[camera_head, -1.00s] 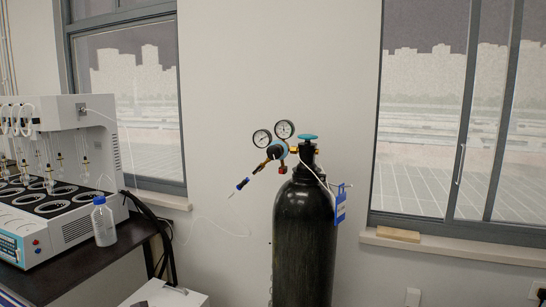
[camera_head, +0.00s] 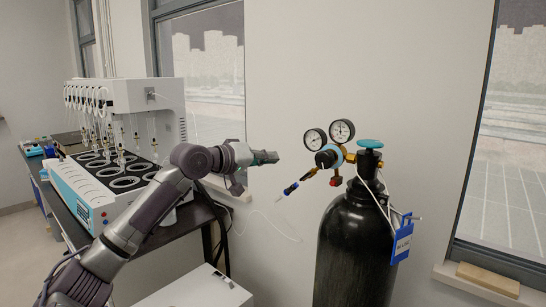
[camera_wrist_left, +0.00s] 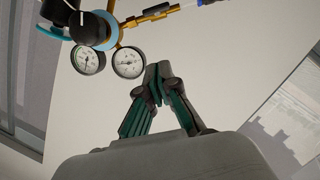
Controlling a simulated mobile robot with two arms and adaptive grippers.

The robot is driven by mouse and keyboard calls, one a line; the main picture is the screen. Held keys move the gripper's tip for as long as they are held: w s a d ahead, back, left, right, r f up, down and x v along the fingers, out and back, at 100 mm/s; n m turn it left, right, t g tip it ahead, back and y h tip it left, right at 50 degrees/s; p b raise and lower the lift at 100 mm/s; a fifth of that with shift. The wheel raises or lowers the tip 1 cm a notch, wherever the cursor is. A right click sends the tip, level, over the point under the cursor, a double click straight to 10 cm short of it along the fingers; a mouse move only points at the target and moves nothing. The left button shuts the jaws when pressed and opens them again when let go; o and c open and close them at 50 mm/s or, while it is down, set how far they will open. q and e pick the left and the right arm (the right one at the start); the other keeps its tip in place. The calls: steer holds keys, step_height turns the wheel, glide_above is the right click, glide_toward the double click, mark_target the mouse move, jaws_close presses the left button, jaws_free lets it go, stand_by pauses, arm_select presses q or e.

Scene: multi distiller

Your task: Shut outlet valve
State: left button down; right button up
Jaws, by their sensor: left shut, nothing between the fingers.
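A black gas cylinder (camera_head: 354,250) stands by the wall with a regulator on top. My left gripper (camera_head: 272,157) is shut and empty, left of the gauges and above the valve piece, apart from both. My right gripper is not in view.
A white multi-position distiller (camera_head: 130,140) stands on a dark bench (camera_head: 165,236) at left, behind my left arm. A blue tag (camera_head: 402,240) hangs from the cylinder. A white box (camera_head: 195,288) is low in front. A thin white line trails from the outlet.

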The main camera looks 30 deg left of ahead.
mark_target(306, 176)
arm_select(q)
steer(key=w+d+f+p, duration=0.3)
steer(key=w+d+f, duration=0.1)
steer(key=w+d, duration=0.1)
steer(key=shift+w, duration=0.6)
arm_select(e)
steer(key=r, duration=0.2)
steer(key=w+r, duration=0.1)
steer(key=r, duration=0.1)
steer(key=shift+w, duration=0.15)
arm_select(q)
steer(key=shift+f, duration=0.1)
steer(key=shift+p, duration=0.3)
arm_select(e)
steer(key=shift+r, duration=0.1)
arm_select(q)
steer(key=shift+d+m, duration=0.1)
steer(key=shift+m, duration=0.2)
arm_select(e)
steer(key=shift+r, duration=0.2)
